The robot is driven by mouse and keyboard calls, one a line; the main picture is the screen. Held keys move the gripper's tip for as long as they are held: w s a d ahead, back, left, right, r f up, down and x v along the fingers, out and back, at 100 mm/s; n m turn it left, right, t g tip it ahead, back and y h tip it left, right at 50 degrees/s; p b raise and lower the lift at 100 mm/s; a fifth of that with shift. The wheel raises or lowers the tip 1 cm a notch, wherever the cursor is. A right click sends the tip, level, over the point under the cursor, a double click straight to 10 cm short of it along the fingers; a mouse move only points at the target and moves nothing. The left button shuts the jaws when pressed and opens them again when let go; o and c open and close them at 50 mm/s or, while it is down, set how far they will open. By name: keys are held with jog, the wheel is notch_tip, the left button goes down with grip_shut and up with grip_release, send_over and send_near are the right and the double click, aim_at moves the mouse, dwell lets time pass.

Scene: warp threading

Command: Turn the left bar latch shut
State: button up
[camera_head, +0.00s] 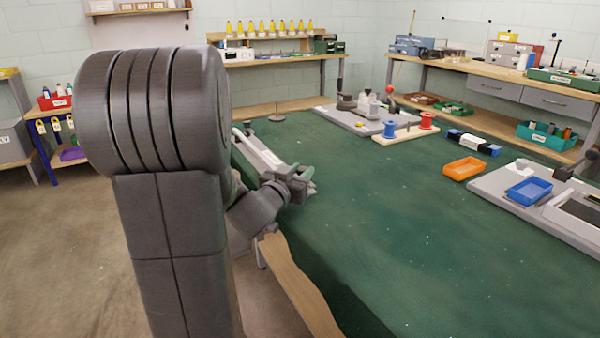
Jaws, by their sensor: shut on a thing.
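My gripper (302,184) is at the left edge of the green table, low over its top. It is shut on a small green piece (309,172) at its fingertips. The piece is small and partly hidden by the fingers, so I cannot tell for sure whether it is the left bar latch. A long pale grey bar (258,150) runs from behind my arm toward my gripper. Its lower end is hidden by my wrist, and my arm covers much of the area to its left.
The green table (400,230) is clear in its middle and front. Behind stand a grey board (345,118) with fittings and a stand with blue (390,129) and red spools (427,120). An orange tray (464,168) and a blue tray (529,190) are at the right.

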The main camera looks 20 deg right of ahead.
jog(key=shift+r+p, duration=0.1)
jog(key=shift+p, duration=0.4)
jog(key=m+g+h+p, duration=0.1)
jog(key=m+g+p, duration=0.1)
jog(key=p, duration=0.1)
jog(key=shift+w+a+r+g+h, duration=0.15)
jog(key=shift+w+g+h, duration=0.05)
jog(key=shift+g+h, duration=0.2)
jog(key=m+g+p, duration=0.1)
jog(key=g+p, duration=0.1)
jog(key=m+g+h+p, duration=0.1)
jog(key=p, duration=0.1)
jog(key=shift+w+m+g, duration=0.2)
jog(key=shift+m+g, duration=0.2)
jog(key=m+g+p, duration=0.1)
jog(key=g, duration=0.1)
jog(key=m+g+p, duration=0.3)
jog(key=g, duration=0.2)
jog(key=shift+w+m+h, duration=0.25)
jog(key=shift+m+h, duration=0.05)
jog(key=shift+h, duration=0.1)
jog(key=shift+w+f+m+g+y+p, duration=0.15)
jog(key=shift+m+g+y+p, duration=0.4)
jog(key=shift+m+g, duration=0.65)
jog(key=shift+w+f+m+g+y+p, duration=0.1)
jog(key=shift+m+g+y+p, duration=0.5)
jog(key=shift+g, duration=1.1)
jog(key=shift+m+g, duration=0.3)
jog(key=o, duration=1)
jog(key=shift+c, duration=0.2)
